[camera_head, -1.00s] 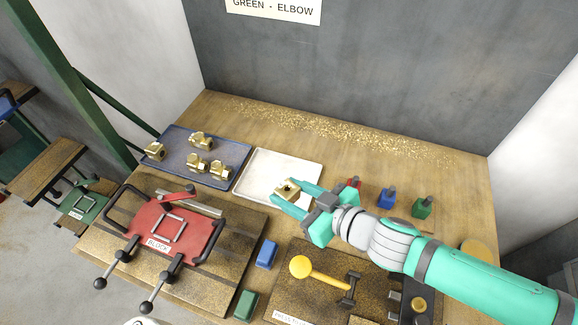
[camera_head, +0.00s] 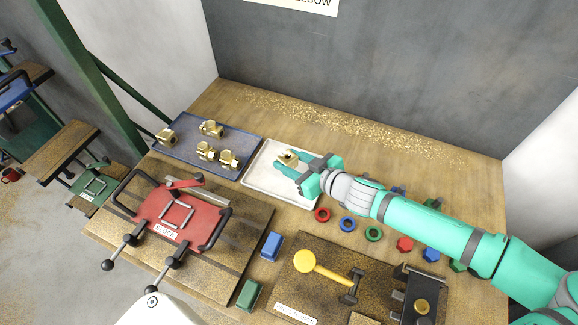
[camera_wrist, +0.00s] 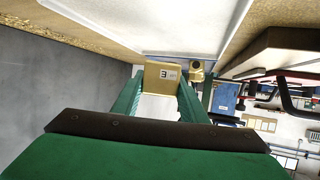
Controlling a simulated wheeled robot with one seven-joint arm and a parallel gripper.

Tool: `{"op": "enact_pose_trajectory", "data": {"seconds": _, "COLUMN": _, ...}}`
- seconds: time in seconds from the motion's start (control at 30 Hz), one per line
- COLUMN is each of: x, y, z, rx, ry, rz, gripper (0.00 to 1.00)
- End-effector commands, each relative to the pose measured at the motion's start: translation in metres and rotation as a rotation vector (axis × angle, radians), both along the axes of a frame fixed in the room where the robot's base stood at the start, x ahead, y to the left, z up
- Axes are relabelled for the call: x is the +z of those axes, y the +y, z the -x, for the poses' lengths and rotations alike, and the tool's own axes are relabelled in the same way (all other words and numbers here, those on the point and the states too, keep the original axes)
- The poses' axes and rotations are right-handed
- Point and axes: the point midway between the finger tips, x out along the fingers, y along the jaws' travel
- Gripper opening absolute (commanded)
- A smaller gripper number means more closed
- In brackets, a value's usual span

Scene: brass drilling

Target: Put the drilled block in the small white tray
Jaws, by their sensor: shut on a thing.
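The drilled block (camera_head: 288,157) is a small brass piece held between the fingers of my gripper (camera_head: 284,163). The small white tray (camera_head: 262,180) lies on the bench below the block. The block is over the tray in the head view; the gap under it is hard to judge. The white tray (camera_wrist: 190,22) also fills the upper middle of the wrist view.
A blue tray (camera_head: 180,147) with several brass fittings stands left of the white tray. A red fixture plate (camera_head: 165,205) with black handles lies at front left. Red, blue and green rings (camera_head: 347,224) and a yellow-knobbed clamp (camera_head: 305,261) are in front.

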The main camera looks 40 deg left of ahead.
Motion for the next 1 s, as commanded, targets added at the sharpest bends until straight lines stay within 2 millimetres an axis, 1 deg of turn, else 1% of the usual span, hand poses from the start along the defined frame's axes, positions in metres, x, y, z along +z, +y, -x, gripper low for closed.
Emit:
{"op": "enact_pose_trajectory", "data": {"seconds": 0.17, "x": -0.005, "y": 0.004, "z": -0.003, "rx": 0.001, "ry": 0.0, "rz": -0.003, "gripper": 0.0}}
{"op": "enact_pose_trajectory", "data": {"seconds": 0.27, "x": -0.012, "y": 0.009, "z": -0.006, "rx": 0.002, "ry": 0.0, "rz": -0.003, "gripper": 0.0}}
{"op": "enact_pose_trajectory", "data": {"seconds": 0.4, "x": -0.031, "y": 0.01, "z": -0.008, "rx": 0.001, "ry": 0.002, "rz": -0.004, "gripper": 0.0}}
{"op": "enact_pose_trajectory", "data": {"seconds": 0.5, "x": -0.041, "y": 0.009, "z": -0.007, "rx": 0.002, "ry": 0.0, "rz": -0.003, "gripper": 0.0}}
{"op": "enact_pose_trajectory", "data": {"seconds": 0.9, "x": -0.046, "y": 0.009, "z": -0.008, "rx": 0.002, "ry": -0.001, "rz": -0.003, "gripper": 0.0}}
{"op": "enact_pose_trajectory", "data": {"seconds": 0.93, "x": -0.047, "y": 0.009, "z": -0.008, "rx": 0.001, "ry": 0.0, "rz": -0.001, "gripper": 0.44}}
{"op": "enact_pose_trajectory", "data": {"seconds": 1.0, "x": -0.046, "y": 0.009, "z": -0.008, "rx": 0.001, "ry": -0.001, "rz": -0.001, "gripper": 0.58}}
